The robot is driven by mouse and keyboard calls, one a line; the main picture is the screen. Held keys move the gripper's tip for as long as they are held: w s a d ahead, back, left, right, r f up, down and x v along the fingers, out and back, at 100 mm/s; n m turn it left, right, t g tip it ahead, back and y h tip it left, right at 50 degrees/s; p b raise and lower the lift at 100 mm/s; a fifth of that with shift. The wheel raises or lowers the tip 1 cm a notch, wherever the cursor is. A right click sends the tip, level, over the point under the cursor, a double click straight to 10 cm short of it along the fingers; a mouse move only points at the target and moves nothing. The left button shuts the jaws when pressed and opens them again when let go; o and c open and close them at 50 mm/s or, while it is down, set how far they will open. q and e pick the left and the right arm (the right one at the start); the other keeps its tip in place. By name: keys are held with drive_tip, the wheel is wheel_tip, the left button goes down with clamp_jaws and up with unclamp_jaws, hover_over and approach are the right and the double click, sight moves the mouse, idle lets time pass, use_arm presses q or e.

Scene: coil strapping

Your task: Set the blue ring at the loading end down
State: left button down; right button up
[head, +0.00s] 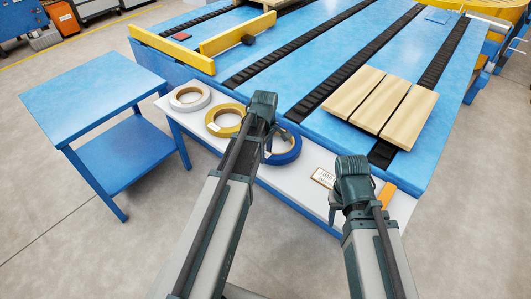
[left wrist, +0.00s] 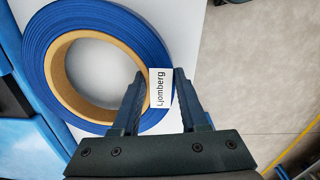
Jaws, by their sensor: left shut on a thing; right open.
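The blue ring (head: 287,148) is a flat coil with a tan core, over the white shelf (head: 300,183) at the front of the blue table. In the left wrist view the blue ring (left wrist: 48,62) lies flat against the white surface, with a "Ljomberg" label on its rim. My left gripper (head: 268,146) is shut on the ring's rim, its fingers (left wrist: 158,95) on both sides of the label. Whether the ring touches the shelf, I cannot tell. My right gripper (head: 358,203) is open and empty over the shelf's right part.
A yellow ring (head: 212,126) and a white ring (head: 176,103) lie on the shelf to the left. Wooden boards (head: 380,110) lie on the blue table (head: 300,60). A blue side table (head: 85,95) stands at left.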

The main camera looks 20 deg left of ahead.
use_arm(q)
drive_tip(key=shift+f+b, duration=0.55)
drive_tip(key=shift+f, duration=0.35)
drive_tip(key=shift+f, duration=0.15)
drive_tip(key=shift+c, duration=2.2)
unclamp_jaws()
drive_tip(key=shift+r, duration=0.2)
wheel_tip(320, 180, up, 12)
drive_tip(key=p, duration=1.2)
drive_tip(key=s+d+m+y, duration=0.1)
drive_tip(key=s+d+m, duration=1.5)
drive_tip(key=m, duration=0.3)
drive_tip(key=shift+s+d, duration=0.35)
drive_tip(key=shift+s, duration=0.15)
